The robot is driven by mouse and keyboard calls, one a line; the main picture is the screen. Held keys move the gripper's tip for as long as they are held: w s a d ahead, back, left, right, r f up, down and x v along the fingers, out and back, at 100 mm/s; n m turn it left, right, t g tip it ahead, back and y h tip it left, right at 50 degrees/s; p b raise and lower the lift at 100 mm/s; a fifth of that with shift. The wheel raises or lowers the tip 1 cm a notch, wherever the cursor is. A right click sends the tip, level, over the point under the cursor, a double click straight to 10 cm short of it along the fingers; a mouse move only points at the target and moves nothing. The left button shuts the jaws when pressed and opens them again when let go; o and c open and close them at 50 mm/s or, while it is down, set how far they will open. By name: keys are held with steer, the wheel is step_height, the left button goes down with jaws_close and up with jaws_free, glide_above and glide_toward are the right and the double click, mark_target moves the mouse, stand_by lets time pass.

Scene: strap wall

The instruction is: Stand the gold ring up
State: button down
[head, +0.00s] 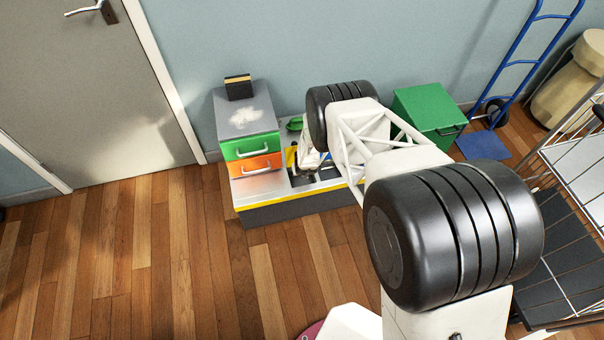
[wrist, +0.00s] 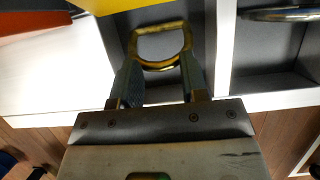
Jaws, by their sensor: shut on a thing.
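The gold ring (wrist: 160,62) is a D-shaped loop with a straight bar at its far side. In the wrist view it lies between the two fingers of my gripper (wrist: 160,72), which are shut on its near, rounded part. Behind it is a dark grey recess with pale borders. I cannot tell how far the ring is tilted from the surface. In the head view my arm covers most of this spot, and I cannot make out the ring there.
A metallic curved bar (wrist: 285,14) crosses the neighbouring recess at right. In the head view, a drawer unit (head: 248,130) with green and orange fronts stands left of my arm. A green box (head: 428,108) stands to the right. Wooden floor (head: 150,260) lies clear in front.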

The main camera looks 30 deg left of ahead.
steer(key=shift+w+a, duration=0.4)
steer(key=shift+w, duration=0.1)
steer(key=shift+w+a, duration=0.4)
steer(key=shift+w, duration=0.15)
steer(key=c, duration=0.7)
jaws_free()
steer(key=shift+a, duration=0.1)
steer(key=shift+a+r, duration=0.15)
steer(key=shift+r, duration=0.15)
steer(key=shift+r, duration=0.1)
steer(key=shift+v, duration=3.6)
